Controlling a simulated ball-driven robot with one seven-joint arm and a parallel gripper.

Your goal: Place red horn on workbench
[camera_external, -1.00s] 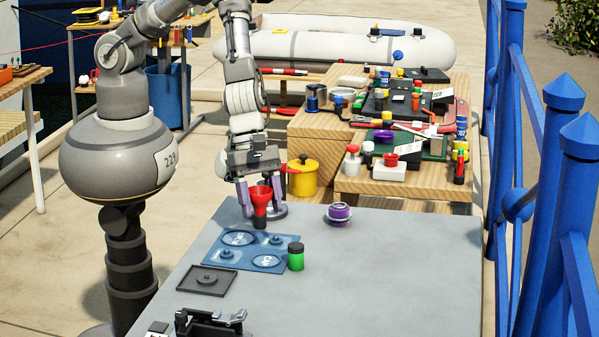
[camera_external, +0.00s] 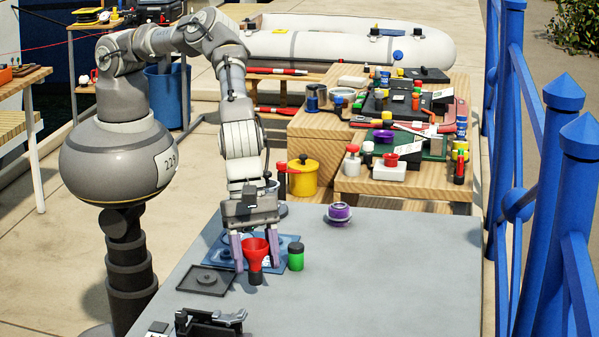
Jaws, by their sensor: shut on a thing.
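The red horn (camera_external: 255,251), a red funnel-shaped piece with a dark base, is upright over the near side of the grey workbench (camera_external: 400,275). My gripper (camera_external: 255,258) is shut on it, with a purple finger on either side. The horn's dark base is at or just above the bench surface; I cannot tell whether it touches. The horn and gripper hide part of the blue mat (camera_external: 291,239).
A green jar (camera_external: 296,257) with a dark lid stands just right of the horn. A dark square tray (camera_external: 206,281) lies to the left, and a black clamp-like fixture (camera_external: 209,323) is at the near edge. A purple round piece (camera_external: 339,213) stands farther back. The bench's right side is clear.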

